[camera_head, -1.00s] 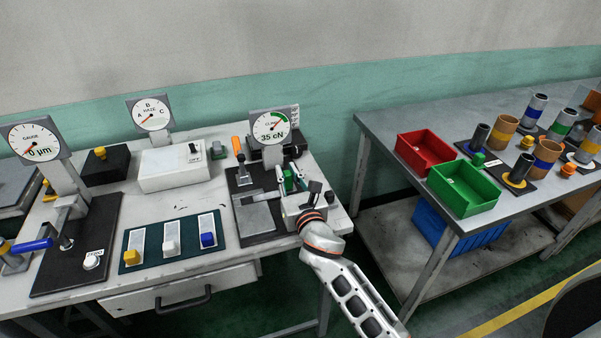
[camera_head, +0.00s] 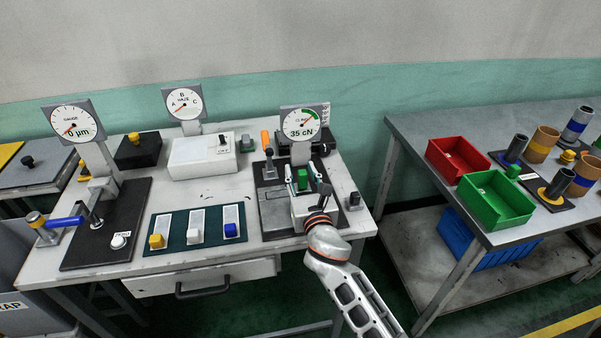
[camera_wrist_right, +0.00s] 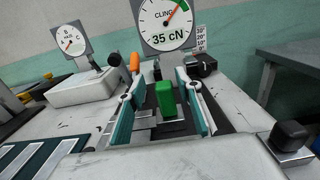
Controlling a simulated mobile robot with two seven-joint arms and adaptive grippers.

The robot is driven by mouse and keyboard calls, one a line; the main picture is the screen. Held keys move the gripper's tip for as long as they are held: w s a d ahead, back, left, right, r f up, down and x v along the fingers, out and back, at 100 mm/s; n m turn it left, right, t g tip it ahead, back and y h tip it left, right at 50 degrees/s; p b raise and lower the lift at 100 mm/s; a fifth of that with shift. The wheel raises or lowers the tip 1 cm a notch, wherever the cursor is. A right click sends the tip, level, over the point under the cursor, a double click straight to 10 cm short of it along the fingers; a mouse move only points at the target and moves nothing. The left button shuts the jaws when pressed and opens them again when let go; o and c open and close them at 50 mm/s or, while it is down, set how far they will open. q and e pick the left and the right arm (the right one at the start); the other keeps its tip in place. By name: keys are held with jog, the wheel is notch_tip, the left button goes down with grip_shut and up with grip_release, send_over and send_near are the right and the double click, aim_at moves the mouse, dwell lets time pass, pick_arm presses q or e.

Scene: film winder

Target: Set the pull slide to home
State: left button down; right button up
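The cling tester stands at the right of the bench; its dial (camera_head: 302,124) reads 35 cN and also shows in the right wrist view (camera_wrist_right: 165,22). A green block (camera_head: 303,178), apparently the pull slide's grip, stands upright on a small metal plate (camera_wrist_right: 172,115) below the dial. My right gripper (camera_head: 304,182) is open around it. In the right wrist view its teal-padded fingers (camera_wrist_right: 167,104) stand on either side of the green block (camera_wrist_right: 166,98), with a gap visible on each side. My left gripper is not in view.
An orange-handled lever (camera_head: 266,140) stands left of the dial. A black knob (camera_head: 354,199) sits to the gripper's right. A mat (camera_head: 182,243) with three sliders and a white haze box (camera_head: 203,155) lie to the left. Red (camera_head: 431,153) and green bins (camera_head: 469,200) stand on the other table.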

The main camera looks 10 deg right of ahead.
jog(key=s, duration=1.2)
jog(key=shift+d, duration=0.15)
jog(key=shift+w, duration=0.1)
jog(key=shift+f, duration=0.1)
